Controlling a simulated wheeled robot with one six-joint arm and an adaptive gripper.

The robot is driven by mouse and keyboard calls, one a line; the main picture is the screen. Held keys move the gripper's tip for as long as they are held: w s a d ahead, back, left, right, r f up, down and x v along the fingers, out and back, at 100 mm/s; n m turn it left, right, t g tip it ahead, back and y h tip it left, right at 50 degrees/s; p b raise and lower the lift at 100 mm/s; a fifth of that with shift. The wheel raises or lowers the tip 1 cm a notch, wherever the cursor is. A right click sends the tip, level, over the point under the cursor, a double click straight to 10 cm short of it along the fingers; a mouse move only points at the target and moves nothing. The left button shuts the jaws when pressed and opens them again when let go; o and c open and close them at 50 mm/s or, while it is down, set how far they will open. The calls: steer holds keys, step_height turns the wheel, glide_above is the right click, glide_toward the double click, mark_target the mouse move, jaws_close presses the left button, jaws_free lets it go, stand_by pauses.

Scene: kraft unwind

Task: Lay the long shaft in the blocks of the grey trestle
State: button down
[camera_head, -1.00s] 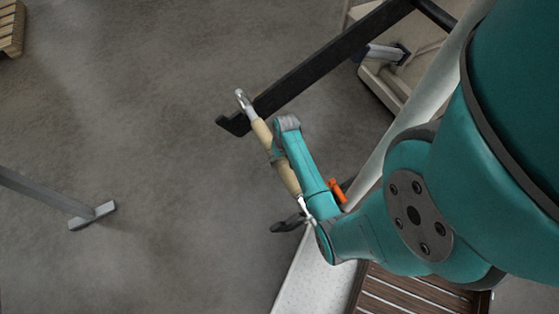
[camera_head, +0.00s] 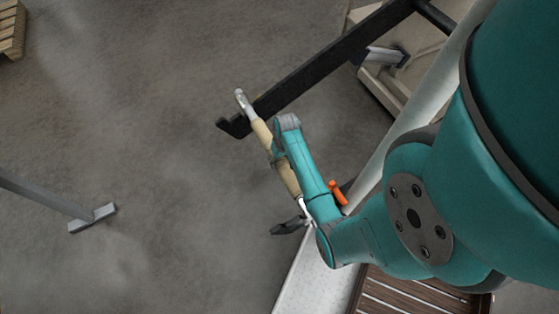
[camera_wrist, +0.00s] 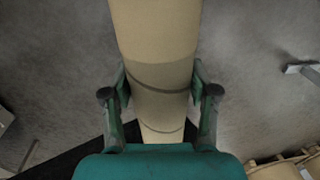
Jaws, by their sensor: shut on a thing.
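The long shaft (camera_head: 240,97) has bright metal ends and a thick tan middle. It slants across the centre of the head view, and its tan part (camera_wrist: 155,40) fills the middle of the wrist view. My gripper (camera_wrist: 160,92) is shut on this tan part, one finger on each side. In the head view my arm hides the grip. A grey bar with a short crosswise foot (camera_head: 92,216) stands on the floor at the left, apart from the shaft. It looks like part of the grey trestle; its blocks are not visible.
A black arm with a hooked end (camera_head: 300,86) reaches in beside the shaft's upper end; I cannot tell whether they touch. Another dark hook (camera_head: 290,226) lies near the lower end. A wooden pallet (camera_head: 12,28) is at upper left. The floor between shaft and grey foot is clear.

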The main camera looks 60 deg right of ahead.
step_height(320, 180, up, 13)
stand_by(1.8)
steer(key=shift+f, duration=0.1)
steer(key=shift+w, duration=0.15)
